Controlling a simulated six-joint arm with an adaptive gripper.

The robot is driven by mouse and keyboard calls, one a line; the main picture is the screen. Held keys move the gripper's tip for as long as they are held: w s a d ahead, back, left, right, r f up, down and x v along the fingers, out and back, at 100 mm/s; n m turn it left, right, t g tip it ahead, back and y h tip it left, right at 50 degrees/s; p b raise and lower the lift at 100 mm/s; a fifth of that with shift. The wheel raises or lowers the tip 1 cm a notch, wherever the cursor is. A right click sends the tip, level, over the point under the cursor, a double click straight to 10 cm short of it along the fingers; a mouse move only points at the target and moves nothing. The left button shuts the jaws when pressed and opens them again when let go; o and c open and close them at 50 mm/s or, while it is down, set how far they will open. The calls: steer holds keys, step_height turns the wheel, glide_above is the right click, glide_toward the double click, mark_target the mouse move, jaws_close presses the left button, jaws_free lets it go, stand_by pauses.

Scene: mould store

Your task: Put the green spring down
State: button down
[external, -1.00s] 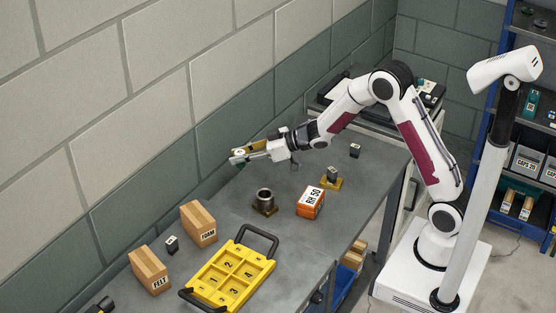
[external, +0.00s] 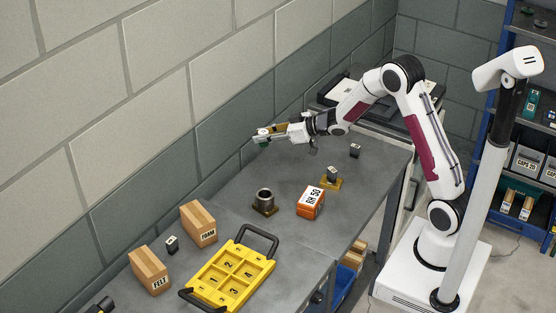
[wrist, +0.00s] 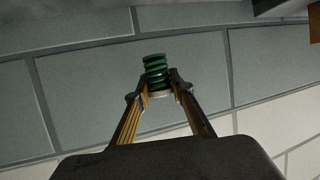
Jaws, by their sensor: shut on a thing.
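The green spring (wrist: 155,68) is a short dark green coil, seen in the wrist view between the fingertips of my gripper (wrist: 158,88). My gripper is shut on it, and the coil sticks out beyond the tips. In the external view my gripper (external: 268,135) is held out level above the far left part of the grey bench (external: 235,195), near the wall. The spring shows there only as a small green patch (external: 263,144) at the tips. It is clear of the bench top.
A yellow tray (external: 262,268) with numbered compartments lies nearer, beside the FOAM (external: 199,223) and FELT (external: 149,270) blocks. The wall is close behind.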

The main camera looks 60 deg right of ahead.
steer(key=s+d+m+h, duration=0.1)
steer(key=s+d, duration=0.3)
steer(key=d, duration=0.4)
steer(key=s+d+m+h, duration=0.1)
steer(key=s+d, duration=0.3)
steer(key=d, duration=0.4)
steer(key=s+d+n+y, duration=0.1)
steer(key=s, duration=0.6)
steer(key=shift+s+d, duration=0.2)
steer(key=shift+f, duration=0.2)
steer(key=shift+f, duration=2.85)
steer(key=shift+f, duration=2.05)
steer(key=shift+f, duration=0.15)
